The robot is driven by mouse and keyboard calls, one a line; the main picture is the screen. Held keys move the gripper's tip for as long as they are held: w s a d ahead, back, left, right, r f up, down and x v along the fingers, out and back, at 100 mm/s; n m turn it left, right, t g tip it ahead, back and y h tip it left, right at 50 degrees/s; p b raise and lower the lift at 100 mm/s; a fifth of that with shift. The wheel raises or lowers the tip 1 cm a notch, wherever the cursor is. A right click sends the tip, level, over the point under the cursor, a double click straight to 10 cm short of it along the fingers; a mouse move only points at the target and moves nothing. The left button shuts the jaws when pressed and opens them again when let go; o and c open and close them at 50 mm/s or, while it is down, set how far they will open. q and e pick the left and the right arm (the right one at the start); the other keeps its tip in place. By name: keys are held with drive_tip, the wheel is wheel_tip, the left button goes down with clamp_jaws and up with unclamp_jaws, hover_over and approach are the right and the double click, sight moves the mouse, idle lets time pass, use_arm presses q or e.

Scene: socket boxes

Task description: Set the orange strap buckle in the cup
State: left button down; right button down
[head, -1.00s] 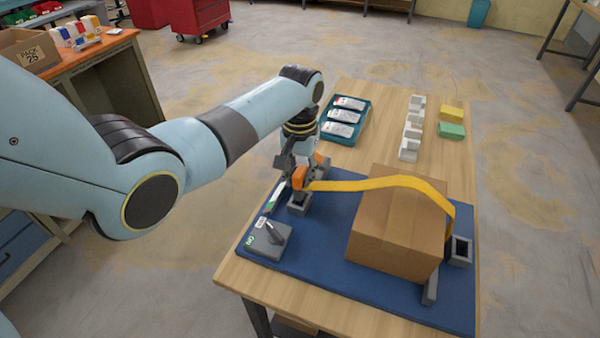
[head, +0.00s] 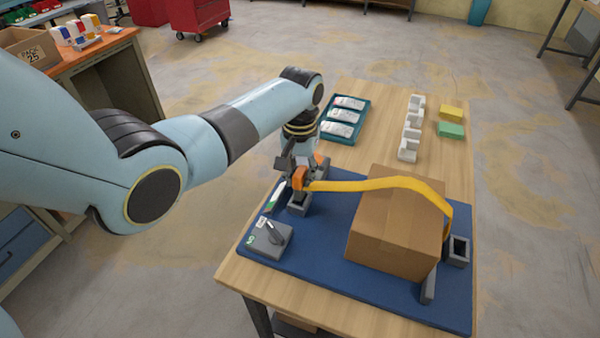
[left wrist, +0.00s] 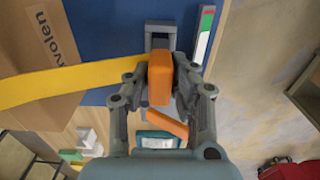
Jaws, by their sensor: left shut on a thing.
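My left gripper (head: 299,184) is shut on the orange strap buckle (head: 299,178), at the end of a yellow strap (head: 350,185). The buckle also shows between the fingers in the left wrist view (left wrist: 160,78). A grey square cup (head: 299,205) stands on the blue mat directly below the buckle; in the left wrist view the cup (left wrist: 160,28) shows just past the buckle. I cannot tell whether the buckle's lower end is inside the cup. The strap runs over the brown carton (head: 396,240) to a second grey cup (head: 458,251) on its right. My right gripper is out of view.
A grey block with a lever (head: 265,240) and a green-and-white strip (head: 273,196) are on the blue mat (head: 310,262) at left. Behind are a teal tray (head: 344,121) of packets, white holders (head: 411,130), and yellow (head: 450,112) and green blocks (head: 450,130).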

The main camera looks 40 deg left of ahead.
use_arm(q)
drive_tip(key=shift+f, duration=0.1)
drive_tip(key=shift+f+b, duration=0.55)
drive_tip(key=shift+f, duration=0.45)
drive_tip(key=shift+f+b, duration=0.8)
drive_tip(key=shift+f, duration=0.05)
idle(0.4)
drive_tip(key=c, duration=1.1)
unclamp_jaws()
drive_tip(key=shift+o, duration=0.2)
wheel_tip(320, 180, up, 12)
